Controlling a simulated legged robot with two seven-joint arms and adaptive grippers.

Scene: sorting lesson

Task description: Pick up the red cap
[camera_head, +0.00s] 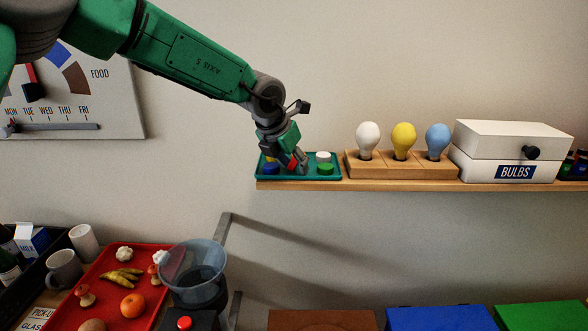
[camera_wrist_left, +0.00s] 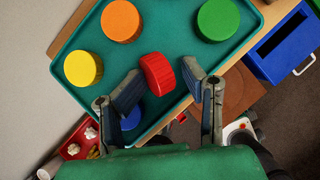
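The red cap (camera_wrist_left: 158,74) is between the fingertips of my left gripper (camera_wrist_left: 162,78) in the left wrist view. It is tilted, with its ribbed side showing, and the fingers are closed in on it. In the head view the red cap (camera_head: 292,162) shows partly between the fingers of my left gripper (camera_head: 297,165), over the teal tray (camera_head: 310,178). How far it is above the tray floor is hard to tell. My right gripper is not in view.
Orange (camera_wrist_left: 121,21), yellow (camera_wrist_left: 83,67), green (camera_wrist_left: 218,19) and partly hidden blue (camera_wrist_left: 131,119) caps surround it in the tray. A bulb rack (camera_head: 403,170) and white box (camera_head: 510,150) stand right of the tray on the shelf (camera_head: 400,186).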

